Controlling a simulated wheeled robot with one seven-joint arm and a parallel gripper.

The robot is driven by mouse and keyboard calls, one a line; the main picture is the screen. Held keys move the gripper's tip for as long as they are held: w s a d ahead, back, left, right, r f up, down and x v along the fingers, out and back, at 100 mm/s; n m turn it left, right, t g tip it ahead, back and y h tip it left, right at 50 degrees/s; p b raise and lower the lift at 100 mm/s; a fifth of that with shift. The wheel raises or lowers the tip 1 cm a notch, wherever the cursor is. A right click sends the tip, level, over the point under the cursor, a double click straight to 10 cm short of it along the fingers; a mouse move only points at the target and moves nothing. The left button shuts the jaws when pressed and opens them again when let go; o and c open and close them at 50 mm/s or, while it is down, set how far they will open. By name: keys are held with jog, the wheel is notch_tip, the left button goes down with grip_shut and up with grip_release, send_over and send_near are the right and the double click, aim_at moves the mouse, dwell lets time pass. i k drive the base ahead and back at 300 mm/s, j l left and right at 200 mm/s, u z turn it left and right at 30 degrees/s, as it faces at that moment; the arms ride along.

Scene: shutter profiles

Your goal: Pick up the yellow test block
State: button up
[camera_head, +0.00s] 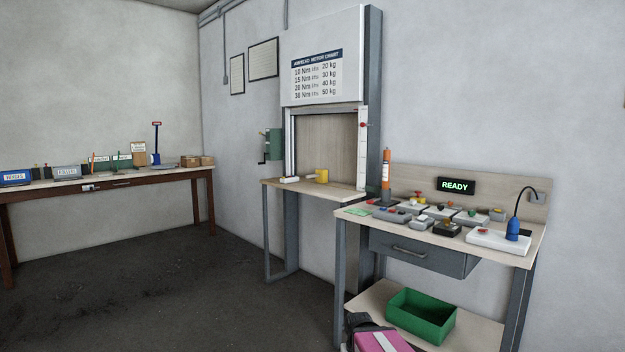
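A small yellow block (321,176) sits on the wooden ledge (340,189) below the shutter opening. It looks rounded, with a part sticking out to its left, and is small in this view. No other yellow block-like thing is plain to see.
A white strip with coloured bits (289,179) lies left of the block. The workbench (527,245) at right holds several control boxes and an orange cylinder (386,170). A green bin (421,317) is on its lower shelf. A magenta item (381,341) is at the bottom. The middle floor is clear.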

aim_at(322, 174)
jog(key=i+j+u, duration=0.1)
jog(key=i+j, duration=0.6)
